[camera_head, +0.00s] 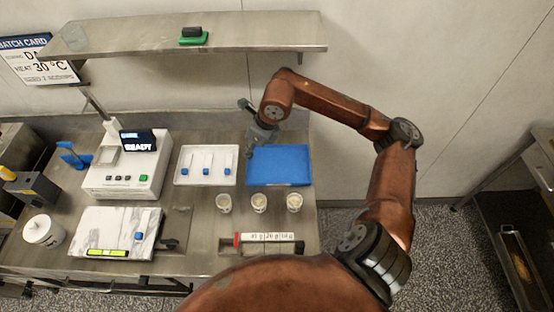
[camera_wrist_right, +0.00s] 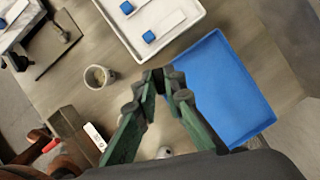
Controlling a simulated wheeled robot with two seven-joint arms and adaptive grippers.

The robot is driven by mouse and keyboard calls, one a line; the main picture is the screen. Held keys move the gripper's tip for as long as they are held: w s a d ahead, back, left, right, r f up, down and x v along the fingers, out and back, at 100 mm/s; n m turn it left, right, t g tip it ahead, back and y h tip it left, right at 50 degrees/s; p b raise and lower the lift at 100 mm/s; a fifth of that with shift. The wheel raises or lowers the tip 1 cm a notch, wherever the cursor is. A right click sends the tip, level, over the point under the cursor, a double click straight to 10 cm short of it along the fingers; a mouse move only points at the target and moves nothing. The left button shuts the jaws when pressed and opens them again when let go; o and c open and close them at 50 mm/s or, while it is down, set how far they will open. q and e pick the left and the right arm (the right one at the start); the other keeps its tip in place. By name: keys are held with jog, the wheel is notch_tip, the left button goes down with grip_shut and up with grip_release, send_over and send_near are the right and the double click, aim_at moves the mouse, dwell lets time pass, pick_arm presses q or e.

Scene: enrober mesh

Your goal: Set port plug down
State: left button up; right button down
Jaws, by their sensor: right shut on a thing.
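My right gripper (camera_head: 252,148) is over the back of the bench, near the gap between the white tray and the blue tray. In the right wrist view its green fingers (camera_wrist_right: 158,80) come close together at their dark tips. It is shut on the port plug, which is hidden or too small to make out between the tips. The blue tray (camera_head: 280,165) lies flat, with a bare surface, right of the gripper. It also shows in the wrist view (camera_wrist_right: 225,90). My left gripper is not in view.
A white tray (camera_head: 206,182) holds three blue-ended pieces. A white machine (camera_head: 127,168), a marble slab (camera_head: 115,228) and a white lidded pot (camera_head: 42,232) stand left. A metal shelf (camera_head: 270,35) hangs above the bench.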

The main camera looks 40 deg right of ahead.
jog(key=d+f, duration=0.2)
jog(key=d, duration=0.1)
jog(key=s+d+f, duration=0.1)
jog(key=d+f, duration=0.2)
jog(key=d, duration=0.1)
jog(key=s+d+f, duration=0.1)
jog(key=d+f, duration=0.2)
jog(key=d, duration=0.1)
jog(key=shift+s+f+p, duration=0.1)
jog(key=shift+f+p, duration=0.1)
jog(key=shift+p, duration=0.2)
jog(key=shift+d+f, duration=0.2)
jog(key=shift+f, duration=1.55)
jog(key=shift+f, duration=0.1)
jog(key=c, duration=2)
grip_release()
jog(key=v, duration=1.2)
jog(key=shift+s, duration=0.1)
